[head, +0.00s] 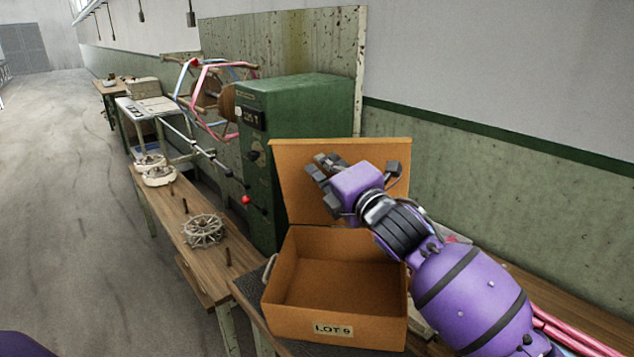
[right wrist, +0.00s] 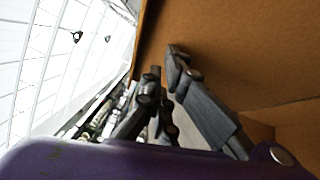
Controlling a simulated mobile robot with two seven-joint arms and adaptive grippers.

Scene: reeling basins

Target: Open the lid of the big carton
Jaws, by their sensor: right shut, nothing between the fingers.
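The big carton (head: 334,331) is an orange-brown box with a "LOT 9" label, standing on the bench at the front. Its inside is visible and looks empty. Its lid (head: 300,165) stands up at the back edge, roughly upright, and also fills the right of the right wrist view (right wrist: 240,50). My right gripper (head: 322,168) is in front of the lid's inner face, above the box opening. It is shut and empty; its dark fingers (right wrist: 170,80) lie close to the lid, and I cannot tell whether they touch it. My left gripper is not in view.
A green machine (head: 310,110) stands directly behind the carton, with a reel frame (head: 215,85) beyond it. A spoked wheel (head: 203,230) and short pegs are on the wooden bench (head: 180,215) at left. Pink rods (head: 570,330) lie at right. The floor at left is clear.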

